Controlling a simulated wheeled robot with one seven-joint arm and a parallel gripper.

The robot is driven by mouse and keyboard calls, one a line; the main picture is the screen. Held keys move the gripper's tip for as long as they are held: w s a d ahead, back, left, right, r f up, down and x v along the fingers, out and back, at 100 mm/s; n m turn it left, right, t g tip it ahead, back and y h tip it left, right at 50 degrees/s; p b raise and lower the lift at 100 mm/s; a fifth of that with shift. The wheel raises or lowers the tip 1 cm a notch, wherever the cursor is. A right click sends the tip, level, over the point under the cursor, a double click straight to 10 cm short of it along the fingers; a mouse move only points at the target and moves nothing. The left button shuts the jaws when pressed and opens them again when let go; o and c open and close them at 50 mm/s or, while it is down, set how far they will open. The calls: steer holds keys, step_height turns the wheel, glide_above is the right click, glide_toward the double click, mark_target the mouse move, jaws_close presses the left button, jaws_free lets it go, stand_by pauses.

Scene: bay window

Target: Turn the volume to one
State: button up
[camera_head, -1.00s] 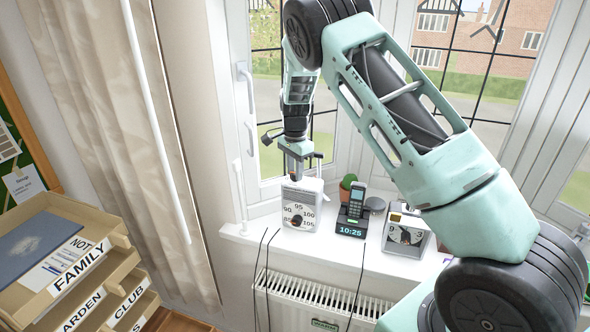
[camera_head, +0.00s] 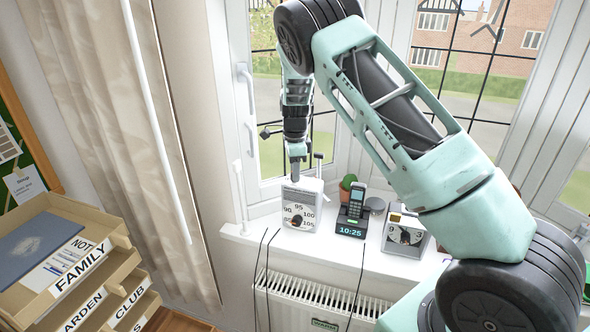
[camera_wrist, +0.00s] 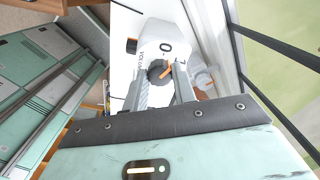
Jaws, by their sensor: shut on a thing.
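A pale radio (camera_head: 312,225) with a tuning dial stands on the windowsill. Its top shows in the wrist view with the lettering VOLUME and a large 0. The dark volume knob (camera_wrist: 155,73) has an orange pointer (camera_wrist: 167,71) that points up and to the right in the wrist view, to the right of the 0 and towards another mark only partly readable. My gripper (camera_wrist: 162,84) is shut on the knob, one finger on each side. In the head view my gripper (camera_head: 295,177) reaches down to the radio's top, and the knob is hidden there.
A phone in a dock (camera_head: 351,215) reading 10:25, a cactus (camera_head: 347,182) and another pale device (camera_head: 401,240) stand to the right on the windowsill (camera_head: 262,226). The window is close behind the radio. Black cables hang in front over the radiator (camera_head: 310,300).

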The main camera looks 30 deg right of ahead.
steer(key=m+p, duration=0.1)
steer(key=m, duration=0.4)
steer(key=shift+m, duration=0.4)
stand_by(0.4)
steer(key=o, duration=1)
step_height(320, 180, up, 18)
steer(key=b, duration=0.5)
steer(key=shift+f, duration=0.25)
